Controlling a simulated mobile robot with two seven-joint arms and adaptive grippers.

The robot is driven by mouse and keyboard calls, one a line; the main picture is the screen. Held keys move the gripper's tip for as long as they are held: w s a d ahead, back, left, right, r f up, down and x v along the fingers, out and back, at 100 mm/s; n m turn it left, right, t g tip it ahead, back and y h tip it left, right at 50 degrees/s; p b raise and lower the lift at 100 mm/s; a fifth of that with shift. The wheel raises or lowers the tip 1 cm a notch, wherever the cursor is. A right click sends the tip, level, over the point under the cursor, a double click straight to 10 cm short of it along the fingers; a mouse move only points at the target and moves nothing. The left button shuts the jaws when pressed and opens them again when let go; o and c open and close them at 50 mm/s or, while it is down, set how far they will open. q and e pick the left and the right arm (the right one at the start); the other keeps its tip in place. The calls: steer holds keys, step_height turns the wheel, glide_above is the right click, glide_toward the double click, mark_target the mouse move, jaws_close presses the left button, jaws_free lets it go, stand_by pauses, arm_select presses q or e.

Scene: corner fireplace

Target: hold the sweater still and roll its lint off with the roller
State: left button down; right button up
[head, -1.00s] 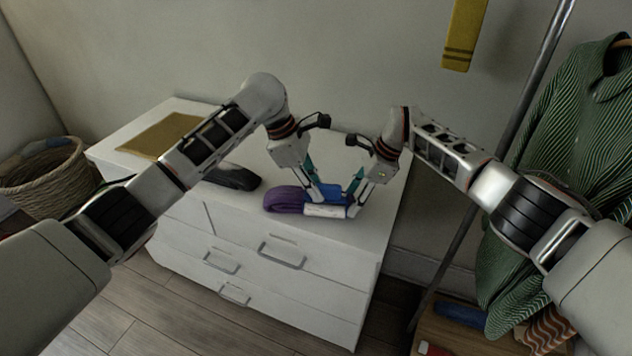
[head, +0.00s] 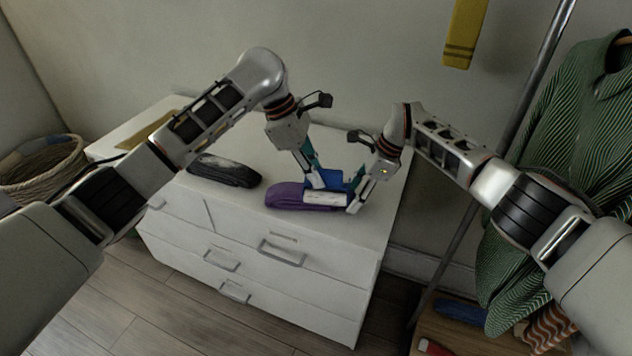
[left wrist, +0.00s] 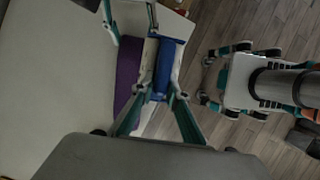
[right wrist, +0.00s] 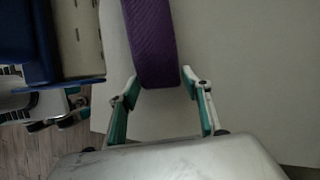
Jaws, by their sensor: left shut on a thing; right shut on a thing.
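The purple sweater (head: 290,196) lies folded on the white dresser top near its front edge. It also shows in the right wrist view (right wrist: 150,45). The lint roller has a white roll (head: 326,198) and a blue part (head: 324,178). My left gripper (head: 316,184) is shut on the roller, whose blue part shows between the fingers in the left wrist view (left wrist: 164,66). The roll is over or against the sweater; contact is unclear. My right gripper (head: 362,198) is shut on the sweater's right end, with a finger on each side of it (right wrist: 160,84).
A dark folded garment (head: 223,171) lies left on the dresser (head: 230,130), and a wicker basket (head: 45,180) stands further left. A clothes-rack pole (head: 520,130) and a green striped shirt (head: 575,130) are on the right.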

arm_select(q)
steer(key=shift+r, duration=0.65)
arm_select(e)
steer(key=shift+s, duration=0.1)
arm_select(q)
steer(key=shift+r, duration=0.1)
steer(key=shift+r, duration=1.4)
arm_select(e)
steer(key=shift+f, duration=0.1)
steer(key=o, duration=1.5)
steer(key=o, duration=0.5)
steer(key=shift+o, duration=0.2)
